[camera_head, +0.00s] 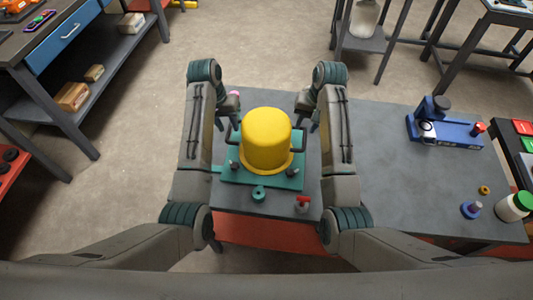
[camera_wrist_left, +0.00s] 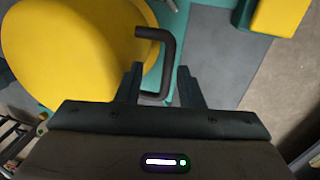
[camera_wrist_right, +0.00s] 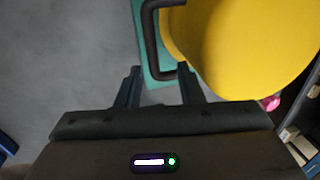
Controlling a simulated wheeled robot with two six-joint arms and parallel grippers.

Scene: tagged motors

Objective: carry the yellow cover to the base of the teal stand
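The yellow cover (camera_head: 266,138) is a rounded dome with a flange and a dark handle on each side. It appears upright over the teal plate (camera_head: 233,177) on the grey table; I cannot tell whether it touches the plate. My left gripper (camera_head: 227,120) is open at the left handle; in the left wrist view, that dark handle (camera_wrist_left: 169,50) reaches down between its fingers (camera_wrist_left: 160,85). My right gripper (camera_head: 309,119) is open at the right handle; in the right wrist view, that handle (camera_wrist_right: 149,38) has its lower end between the fingers (camera_wrist_right: 160,87).
A red-topped part (camera_head: 303,203) stands at the table's front. The table's middle right (camera_head: 385,170) is clear.

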